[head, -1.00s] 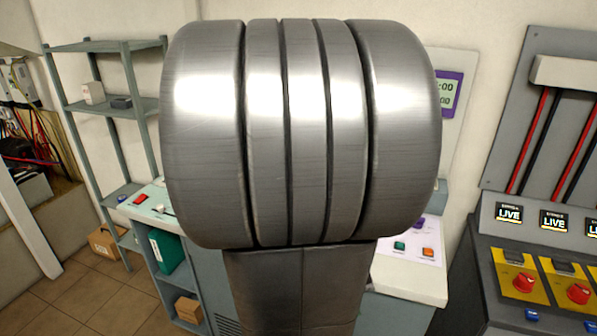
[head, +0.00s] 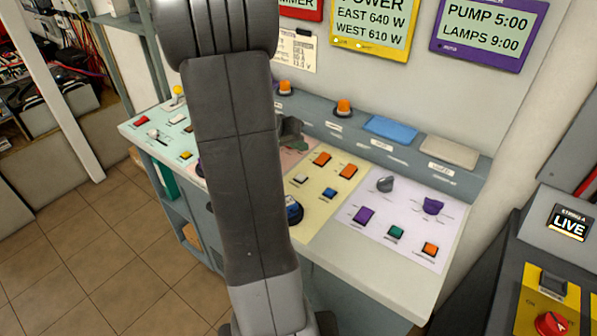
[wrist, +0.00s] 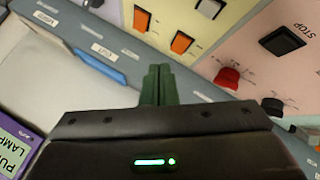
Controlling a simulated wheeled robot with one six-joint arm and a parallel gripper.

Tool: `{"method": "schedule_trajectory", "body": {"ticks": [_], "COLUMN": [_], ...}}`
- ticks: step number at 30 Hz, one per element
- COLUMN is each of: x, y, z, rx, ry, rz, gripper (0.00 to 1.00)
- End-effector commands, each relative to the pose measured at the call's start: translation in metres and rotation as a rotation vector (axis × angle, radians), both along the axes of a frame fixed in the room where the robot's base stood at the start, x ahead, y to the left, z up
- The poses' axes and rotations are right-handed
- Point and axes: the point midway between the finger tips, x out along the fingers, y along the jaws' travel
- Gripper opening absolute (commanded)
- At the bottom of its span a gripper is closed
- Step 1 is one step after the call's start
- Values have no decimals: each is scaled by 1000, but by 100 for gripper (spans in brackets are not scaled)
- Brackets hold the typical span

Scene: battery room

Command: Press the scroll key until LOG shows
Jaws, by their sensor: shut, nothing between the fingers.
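My gripper (wrist: 158,84) shows in the wrist view with its green fingers together and empty, over the grey ledge at the back of the console. In the head view my arm hides most of it. The yellow panel (head: 312,216) carries two orange keys (head: 321,159), a white key (head: 301,180) and a blue key (head: 328,193). Its key labels are too small to read, so I cannot tell which key is scroll. The yellow-framed display (head: 374,24) above reads POWER, EAST 640 W, WEST 610 W. The wrist view shows both orange keys (wrist: 181,43) beside the fingers, apart from them.
A pink panel with a STOP key (wrist: 283,40) and red knob (wrist: 228,78) adjoins the yellow one. The lavender panel (head: 384,217) has knobs and several keys. A purple-framed display (head: 487,33) hangs at right. Breaker equipment (head: 548,300) stands at the lower right.

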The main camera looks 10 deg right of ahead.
Motion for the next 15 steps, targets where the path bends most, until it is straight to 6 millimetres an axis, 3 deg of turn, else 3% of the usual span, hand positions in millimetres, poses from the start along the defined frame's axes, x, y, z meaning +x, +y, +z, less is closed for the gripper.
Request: {"method": "schedule_trajectory", "body": {"ticks": [15], "x": [8], "y": [2], "z": [-2], "rx": [-4], "ry": [-24], "rz": [-3], "gripper": [0]}}
